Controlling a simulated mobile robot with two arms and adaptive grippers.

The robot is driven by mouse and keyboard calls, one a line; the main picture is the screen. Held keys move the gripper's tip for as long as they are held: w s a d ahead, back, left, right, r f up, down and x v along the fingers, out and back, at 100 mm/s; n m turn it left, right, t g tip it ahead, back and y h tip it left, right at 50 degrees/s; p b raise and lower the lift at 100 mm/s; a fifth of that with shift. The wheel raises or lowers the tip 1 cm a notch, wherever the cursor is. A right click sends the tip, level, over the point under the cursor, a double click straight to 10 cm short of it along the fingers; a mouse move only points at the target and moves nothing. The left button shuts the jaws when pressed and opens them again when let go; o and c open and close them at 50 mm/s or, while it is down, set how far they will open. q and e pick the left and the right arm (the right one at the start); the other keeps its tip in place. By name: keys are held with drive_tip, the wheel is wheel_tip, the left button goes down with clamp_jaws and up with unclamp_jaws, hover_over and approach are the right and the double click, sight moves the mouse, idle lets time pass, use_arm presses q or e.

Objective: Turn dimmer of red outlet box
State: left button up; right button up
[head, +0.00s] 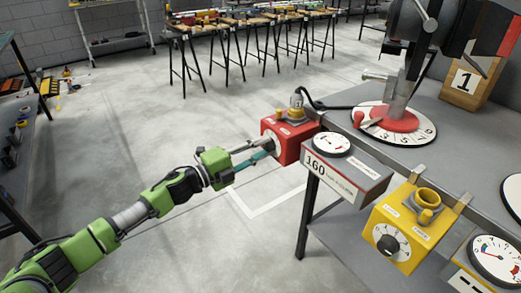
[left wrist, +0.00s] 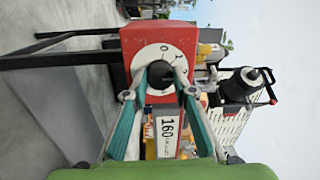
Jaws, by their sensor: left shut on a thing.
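The red outlet box (head: 293,142) hangs at the left end of the grey bench in the head view, with a plug and black cable on top. Its front also shows in the left wrist view (left wrist: 143,38), with a white numbered dial and a black dimmer knob (left wrist: 161,76) in the middle. My left gripper (head: 264,151) reaches the box's front from the left. Its two teal fingers (left wrist: 161,84) are shut on the dimmer knob, one on each side. The fingers hide the knob in the head view.
A grey box marked 160 (head: 345,180) sits close right of the red box. A yellow outlet box (head: 397,228) with its own black knob is farther right. A machine on a round numbered plate (head: 420,130) stands on the bench. The floor around my left arm is clear.

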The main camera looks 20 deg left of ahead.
use_arm(q)
drive_tip(key=shift+f+m, duration=0.1)
drive_tip(key=shift+m, duration=0.2)
use_arm(e)
drive_tip(key=shift+w+r, duration=0.1)
drive_tip(key=shift+r, duration=0.4)
use_arm(q)
drive_tip(key=o, duration=1.1)
use_arm(e)
drive_tip(key=shift+f, duration=0.1)
use_arm(q)
drive_tip(key=shift+s+a, duration=0.15)
drive_tip(key=shift+s, duration=0.05)
drive_tip(key=v, duration=1.1)
drive_tip(key=shift+s+a, duration=0.15)
drive_tip(key=shift+s, duration=0.05)
